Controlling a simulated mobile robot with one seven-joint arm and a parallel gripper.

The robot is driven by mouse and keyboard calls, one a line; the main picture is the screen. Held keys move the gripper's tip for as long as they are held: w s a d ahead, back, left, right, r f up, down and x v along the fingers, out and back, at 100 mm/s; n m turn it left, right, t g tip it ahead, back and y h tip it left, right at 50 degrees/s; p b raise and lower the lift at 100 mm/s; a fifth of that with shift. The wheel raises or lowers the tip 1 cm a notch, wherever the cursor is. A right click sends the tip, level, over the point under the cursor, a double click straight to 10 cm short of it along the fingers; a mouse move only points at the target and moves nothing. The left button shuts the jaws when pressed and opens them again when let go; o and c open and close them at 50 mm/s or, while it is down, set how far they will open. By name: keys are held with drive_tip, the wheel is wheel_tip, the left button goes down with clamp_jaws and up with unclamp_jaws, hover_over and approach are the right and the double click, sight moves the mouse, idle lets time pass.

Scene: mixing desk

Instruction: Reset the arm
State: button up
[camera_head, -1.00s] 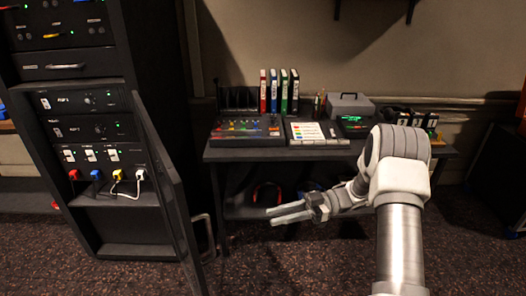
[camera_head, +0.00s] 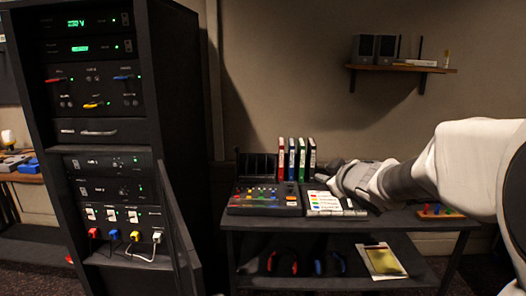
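My arm (camera_head: 455,165) reaches in from the right edge of the head view, stretched leftward over the desk (camera_head: 262,222). My gripper (camera_head: 323,177) is at the arm's left end, in front of the binders and above the light panel with coloured labels (camera_head: 323,204). Its fingers are small and foreshortened, so I cannot tell how far apart they are. I see nothing clearly held.
A mixer with coloured knobs (camera_head: 264,197) and several binders (camera_head: 291,158) stand on the desk. Headphones (camera_head: 282,262) and a yellow packet (camera_head: 383,262) lie on the lower shelf. A tall equipment rack (camera_head: 100,150) stands at left; a wall shelf (camera_head: 400,68) hangs upper right.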

drive_tip(key=s+d+r+m+g+h+p, duration=0.1)
drive_tip(key=s+m+g+h+p, duration=0.2)
drive_tip(key=s, duration=0.8)
drive_tip(key=s+d+m+g+h, duration=0.15)
drive_tip(key=s+m, duration=0.35)
drive_tip(key=s, duration=0.6)
drive_tip(key=s+a+f+g+y+p, duration=0.1)
drive_tip(key=s+a+f+g+y, duration=0.1)
drive_tip(key=s, duration=0.9)
drive_tip(key=shift+s+a+f+m+g, duration=0.35)
drive_tip(key=shift+a+f+g, duration=0.25)
drive_tip(key=shift+a+g, duration=0.4)
